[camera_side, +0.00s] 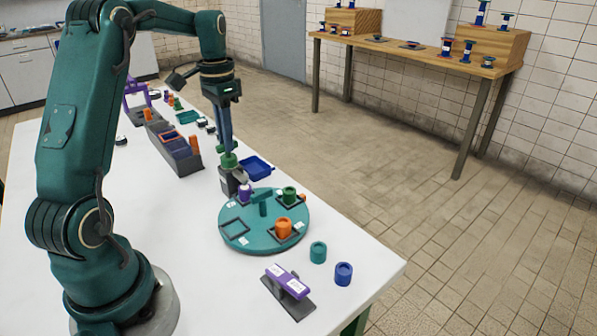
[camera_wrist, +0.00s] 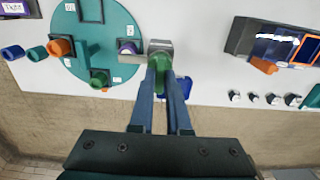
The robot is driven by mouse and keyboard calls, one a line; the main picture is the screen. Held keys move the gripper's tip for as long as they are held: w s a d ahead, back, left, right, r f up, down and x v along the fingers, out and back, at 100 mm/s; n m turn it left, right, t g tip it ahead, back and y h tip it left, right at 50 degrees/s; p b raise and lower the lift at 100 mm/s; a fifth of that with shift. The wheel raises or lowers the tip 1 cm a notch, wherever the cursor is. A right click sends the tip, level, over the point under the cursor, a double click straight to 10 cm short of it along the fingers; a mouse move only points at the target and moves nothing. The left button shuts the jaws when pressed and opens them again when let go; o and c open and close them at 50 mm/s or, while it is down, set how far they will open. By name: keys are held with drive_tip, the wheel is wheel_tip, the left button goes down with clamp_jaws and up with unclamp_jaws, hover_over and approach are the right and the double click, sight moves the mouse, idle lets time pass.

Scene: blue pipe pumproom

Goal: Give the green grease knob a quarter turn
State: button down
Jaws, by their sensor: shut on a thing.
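The green grease knob (camera_side: 229,161) sits on top of a grey metal block (camera_side: 231,181) beside the round teal turntable. My gripper (camera_side: 226,150) points down over it, with its blue fingers closed on the knob. In the wrist view my gripper (camera_wrist: 162,78) has one finger on each side of the green knob (camera_wrist: 158,63), and the grey block (camera_wrist: 160,45) shows behind it. The knob is partly hidden by the fingers, so its turn angle cannot be read.
The teal turntable (camera_side: 236,239) stands close by, carrying purple (camera_side: 245,193), green (camera_side: 289,194) and orange (camera_side: 284,228) pieces. A blue tray (camera_side: 257,168) lies just right of the block. A grey rack (camera_side: 176,150) stands to the left. Loose cups and a purple-topped device (camera_side: 287,281) are nearer the front.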

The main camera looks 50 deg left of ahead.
drive_tip(key=shift+r, duration=0.15)
drive_tip(key=c, duration=0.9)
unclamp_jaws()
drive_tip(key=shift+r, duration=2.5)
